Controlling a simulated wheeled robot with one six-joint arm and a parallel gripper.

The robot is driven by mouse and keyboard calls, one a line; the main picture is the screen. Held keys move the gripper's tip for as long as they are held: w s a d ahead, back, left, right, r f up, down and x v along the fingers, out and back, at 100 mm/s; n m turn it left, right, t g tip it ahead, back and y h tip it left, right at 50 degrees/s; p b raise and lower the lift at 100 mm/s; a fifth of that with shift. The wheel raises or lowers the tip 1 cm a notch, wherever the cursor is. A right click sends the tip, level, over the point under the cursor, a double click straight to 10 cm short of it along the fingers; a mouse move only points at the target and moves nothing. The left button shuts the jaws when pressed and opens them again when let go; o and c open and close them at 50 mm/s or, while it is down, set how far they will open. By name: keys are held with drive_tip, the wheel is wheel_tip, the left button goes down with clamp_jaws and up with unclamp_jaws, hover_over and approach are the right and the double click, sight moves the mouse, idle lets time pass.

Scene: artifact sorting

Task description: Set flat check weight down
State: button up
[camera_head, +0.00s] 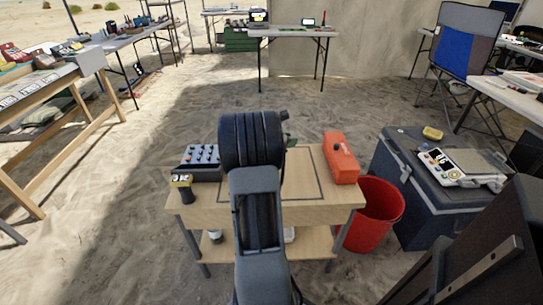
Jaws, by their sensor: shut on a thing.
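My arm reaches out over a small wooden table (219,206) in the middle, and its dark links cover the centre of the tabletop. My gripper is hidden behind these links, so its fingers do not show. The flat check weight is not visible either. A dark square outline (318,180) is marked on the tabletop, and my arm hides its left part. A small dark greenish bit shows just right of my arm's end; I cannot tell what it is.
A blue-grey chest (426,211) carries a white device (456,166).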

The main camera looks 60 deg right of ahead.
drive_tip(key=w+f+b, duration=0.1)
drive_tip(key=w+f, duration=0.5)
drive_tip(key=shift+d+f, duration=0.15)
drive_tip(key=shift+w+f+b, duration=0.15)
drive_tip(key=shift+f+b, duration=0.25)
drive_tip(key=shift+f, duration=0.5)
drive_tip(key=shift+w+f+b, duration=0.15)
drive_tip(key=shift+f+b, duration=0.25)
drive_tip(key=shift+f, duration=0.45)
drive_tip(key=shift+f, duration=0.15)
drive_tip(key=o, duration=1)
